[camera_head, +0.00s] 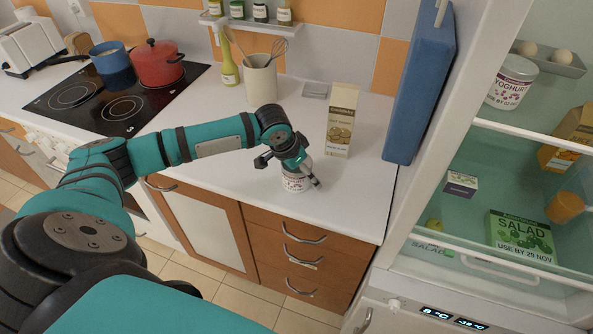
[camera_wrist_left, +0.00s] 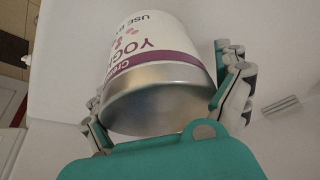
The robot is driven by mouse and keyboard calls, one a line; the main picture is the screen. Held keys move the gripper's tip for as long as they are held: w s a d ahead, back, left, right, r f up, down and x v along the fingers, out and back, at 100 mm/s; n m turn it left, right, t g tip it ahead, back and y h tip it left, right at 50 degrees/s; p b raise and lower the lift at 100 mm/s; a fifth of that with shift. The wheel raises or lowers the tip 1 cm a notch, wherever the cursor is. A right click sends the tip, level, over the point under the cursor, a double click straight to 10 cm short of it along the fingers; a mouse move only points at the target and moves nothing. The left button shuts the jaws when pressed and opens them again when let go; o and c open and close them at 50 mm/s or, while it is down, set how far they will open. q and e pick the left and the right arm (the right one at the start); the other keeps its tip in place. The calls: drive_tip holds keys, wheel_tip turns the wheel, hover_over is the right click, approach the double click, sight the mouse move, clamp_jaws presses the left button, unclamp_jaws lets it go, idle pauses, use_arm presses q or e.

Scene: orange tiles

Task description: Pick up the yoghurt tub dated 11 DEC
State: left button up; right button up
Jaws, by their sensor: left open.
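A white yoghurt tub (camera_head: 293,184) with dark print stands on the counter near its front edge. My left gripper (camera_head: 290,173) is over it from above, open, with its fingers on either side. In the left wrist view the tub (camera_wrist_left: 150,55) lies between the spread fingers (camera_wrist_left: 162,85), its silvery lid nearest the camera. Its label reads upside down, with "USE B" showing and the date itself cut off. Another yoghurt tub (camera_head: 511,83) stands on the upper fridge shelf at the right; its use-by line is small, seemingly 02 NOV. My right gripper is not in view.
A tall carton (camera_head: 341,120) stands just behind and right of the gripper. A utensil crock (camera_head: 262,80) is farther back. The counter left of the tub is clear.

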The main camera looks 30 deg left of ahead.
use_arm(q)
drive_tip(key=c, duration=1.3)
drive_tip(key=shift+s, duration=0.1)
drive_tip(key=shift+r, duration=0.1)
